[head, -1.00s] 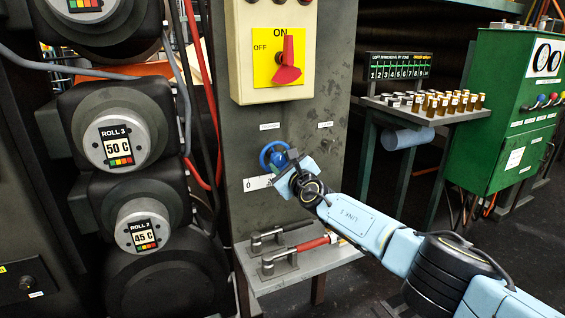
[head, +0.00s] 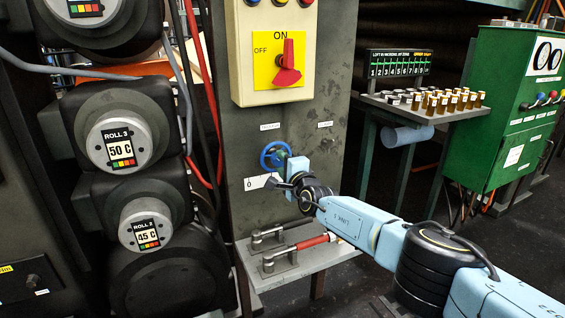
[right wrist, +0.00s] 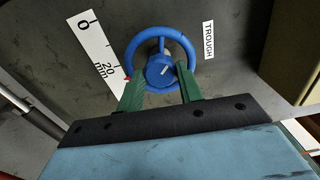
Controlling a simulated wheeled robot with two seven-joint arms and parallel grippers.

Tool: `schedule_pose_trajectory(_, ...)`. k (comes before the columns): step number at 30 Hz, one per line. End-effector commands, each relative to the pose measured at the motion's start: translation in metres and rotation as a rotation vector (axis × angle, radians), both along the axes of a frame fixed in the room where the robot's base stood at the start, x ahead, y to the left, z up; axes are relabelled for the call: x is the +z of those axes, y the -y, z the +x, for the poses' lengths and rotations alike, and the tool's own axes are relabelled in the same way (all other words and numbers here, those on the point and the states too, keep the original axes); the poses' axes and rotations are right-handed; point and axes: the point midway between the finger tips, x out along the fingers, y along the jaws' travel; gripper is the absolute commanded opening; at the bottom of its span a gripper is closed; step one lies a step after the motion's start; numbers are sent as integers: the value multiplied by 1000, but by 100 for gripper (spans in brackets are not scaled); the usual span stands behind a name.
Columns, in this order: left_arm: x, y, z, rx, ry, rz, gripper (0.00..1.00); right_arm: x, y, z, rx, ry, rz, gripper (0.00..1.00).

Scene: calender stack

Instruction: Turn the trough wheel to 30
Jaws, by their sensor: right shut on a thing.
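The blue trough wheel (head: 275,155) is on the grey panel below the switch box. In the right wrist view the wheel (right wrist: 134,50) has a round hub with a pale line. My right gripper (right wrist: 161,90) is shut on the wheel, its green fingers on either side of the hub and across the lower rim. A white scale (right wrist: 97,48) shows 0 and 20 mm; its far end is hidden behind a finger. A small red pointer (right wrist: 127,78) lies at the scale's edge, close to the 20 mark. The TROUGH label (right wrist: 208,40) is right of the wheel. My left gripper is out of view.
A cream switch box (head: 243,80) with a red handle (head: 287,68) is above. Rolls marked 50 C (head: 120,145) and 45 C (head: 146,235) stand left. A green cabinet (head: 505,110) stands right.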

Motion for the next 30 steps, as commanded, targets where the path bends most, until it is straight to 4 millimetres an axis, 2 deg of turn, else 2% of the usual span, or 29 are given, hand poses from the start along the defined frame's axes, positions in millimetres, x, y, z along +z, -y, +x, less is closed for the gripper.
schedule_pose_trajectory(18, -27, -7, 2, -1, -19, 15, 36, 0, 0, 0, -1, 216, -521, 13)
schedule_pose_trajectory(30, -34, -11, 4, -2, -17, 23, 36, 0, 1, 0, -1, 299, -721, 13)
